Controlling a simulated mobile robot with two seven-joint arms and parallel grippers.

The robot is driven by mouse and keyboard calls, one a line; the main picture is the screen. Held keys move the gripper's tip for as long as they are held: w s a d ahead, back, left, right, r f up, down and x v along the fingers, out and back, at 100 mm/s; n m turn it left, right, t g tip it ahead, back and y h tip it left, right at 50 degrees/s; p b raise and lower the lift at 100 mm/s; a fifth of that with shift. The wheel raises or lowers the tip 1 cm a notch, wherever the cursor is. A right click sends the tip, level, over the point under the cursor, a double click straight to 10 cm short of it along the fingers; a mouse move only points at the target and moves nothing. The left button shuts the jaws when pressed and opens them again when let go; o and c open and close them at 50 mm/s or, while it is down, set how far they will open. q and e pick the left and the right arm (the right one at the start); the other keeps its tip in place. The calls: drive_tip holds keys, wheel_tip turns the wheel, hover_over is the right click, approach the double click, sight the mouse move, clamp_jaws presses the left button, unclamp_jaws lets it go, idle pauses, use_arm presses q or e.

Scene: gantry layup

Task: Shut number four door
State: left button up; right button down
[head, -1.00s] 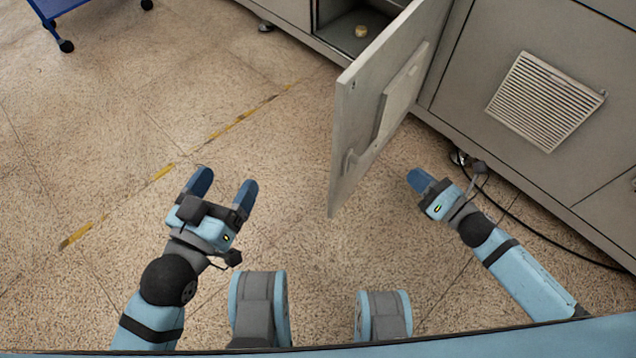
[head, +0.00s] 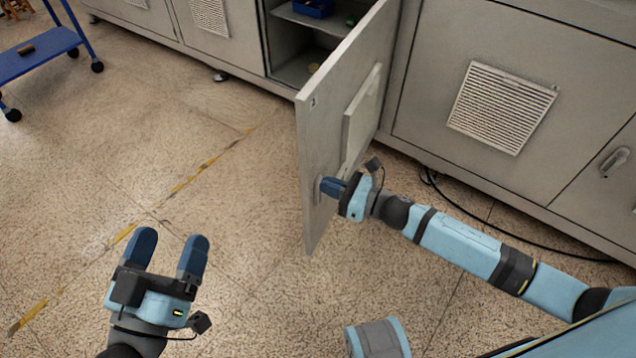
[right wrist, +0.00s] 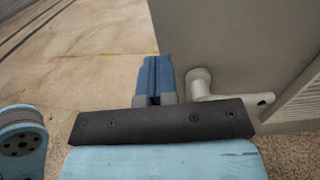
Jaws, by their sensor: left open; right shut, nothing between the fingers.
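A grey cabinet door (head: 335,130) stands swung open from the cabinet front in the head view. Its number cannot be read. My right gripper (head: 328,187) is shut and empty at the lower part of the door's face, on its right side. In the right wrist view the shut blue fingers (right wrist: 154,78) are beside a pale handle (right wrist: 225,97) on the door (right wrist: 240,45); whether they touch the door I cannot tell. My left gripper (head: 170,252) is open and empty above the floor, left of the door.
The open compartment (head: 295,65) holds a blue bin (head: 312,8) on a shelf and a small round thing below. A vented cabinet front (head: 500,105) is to the right. A black cable (head: 510,215) lies on the floor. A blue cart (head: 40,50) is far left.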

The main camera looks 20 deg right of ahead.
drive_tip(key=shift+x, duration=1.5)
